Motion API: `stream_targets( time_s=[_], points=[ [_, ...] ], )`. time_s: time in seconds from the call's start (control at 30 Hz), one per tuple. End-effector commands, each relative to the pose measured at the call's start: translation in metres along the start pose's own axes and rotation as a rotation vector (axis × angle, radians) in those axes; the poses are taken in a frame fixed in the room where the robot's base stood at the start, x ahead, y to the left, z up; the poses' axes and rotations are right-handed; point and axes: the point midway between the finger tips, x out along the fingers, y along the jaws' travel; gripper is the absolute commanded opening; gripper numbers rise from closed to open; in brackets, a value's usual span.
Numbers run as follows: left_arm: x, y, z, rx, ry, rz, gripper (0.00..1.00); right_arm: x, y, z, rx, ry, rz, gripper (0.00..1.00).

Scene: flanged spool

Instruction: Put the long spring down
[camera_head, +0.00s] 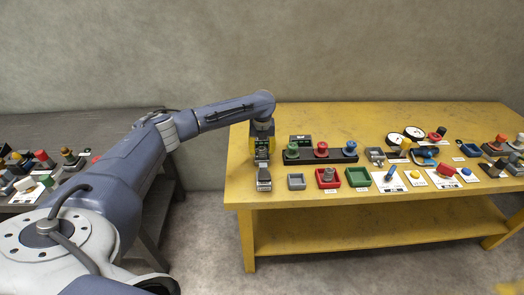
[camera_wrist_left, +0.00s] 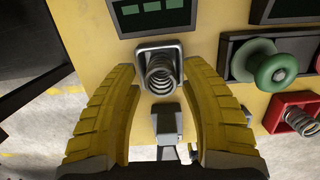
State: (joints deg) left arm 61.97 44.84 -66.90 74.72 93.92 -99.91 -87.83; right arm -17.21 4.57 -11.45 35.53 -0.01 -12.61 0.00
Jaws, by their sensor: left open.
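The long spring (camera_wrist_left: 160,73) is a grey metal coil. In the left wrist view it stands in a small square grey tray (camera_wrist_left: 173,46), end-on to the camera. My left gripper (camera_wrist_left: 162,78) is open, with one yellow finger on each side of the spring and visible gaps between. In the head view my left gripper (camera_head: 262,152) points down at the left end of the yellow table (camera_head: 390,117), and it hides the spring there. My right gripper is not in view.
A box with a green display (camera_wrist_left: 152,14) stands just behind the tray. A grey block (camera_wrist_left: 166,122) is in front. To the right are a green spool (camera_wrist_left: 272,66) on a dark rack and a red tray (camera_wrist_left: 280,102) holding another coil. The table's left edge is close.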

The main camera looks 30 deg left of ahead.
Motion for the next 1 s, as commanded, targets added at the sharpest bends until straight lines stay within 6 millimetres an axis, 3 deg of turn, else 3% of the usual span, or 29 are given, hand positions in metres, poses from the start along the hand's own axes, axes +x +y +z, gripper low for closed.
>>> stream_targets(
  time_s=[0.53, 0.73, 1.0],
  points=[
    [-0.091, -0.001, 0.0, 0.003, -0.002, -0.001, 0.45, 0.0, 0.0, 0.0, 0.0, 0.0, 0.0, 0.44],
    [-0.109, 0.0, 0.0, 0.001, 0.0, -0.001, 0.45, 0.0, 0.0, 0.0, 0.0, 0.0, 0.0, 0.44],
    [-0.115, 0.0, 0.0, 0.001, 0.0, 0.0, 0.45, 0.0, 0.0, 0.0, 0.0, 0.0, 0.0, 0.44]
  ],
)
